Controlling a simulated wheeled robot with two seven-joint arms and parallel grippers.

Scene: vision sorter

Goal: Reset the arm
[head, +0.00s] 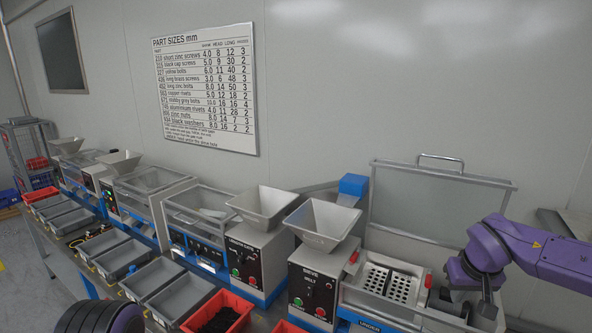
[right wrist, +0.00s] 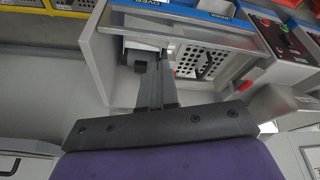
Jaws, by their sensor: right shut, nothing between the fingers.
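My right arm, purple, comes in from the right in the head view. Its right gripper (head: 485,300) points down over the right end of the sieve machine (head: 385,318), near its perforated plate. In the right wrist view the dark fingers of the right gripper (right wrist: 157,85) are together with nothing between them. The perforated plate (right wrist: 200,62) lies beyond them, inside the machine's frame. Whether the fingers touch the machine is unclear. A purple and black part of my left arm shows at the bottom left of the head view; its gripper is out of view.
The machine's clear lid (head: 425,205) stands raised behind the plate. Grey hoppers (head: 322,222) and control boxes stand along the bench to the left. Grey bins (head: 182,298) and a red bin of dark parts (head: 218,312) line the front. A part-size chart (head: 205,95) hangs on the wall.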

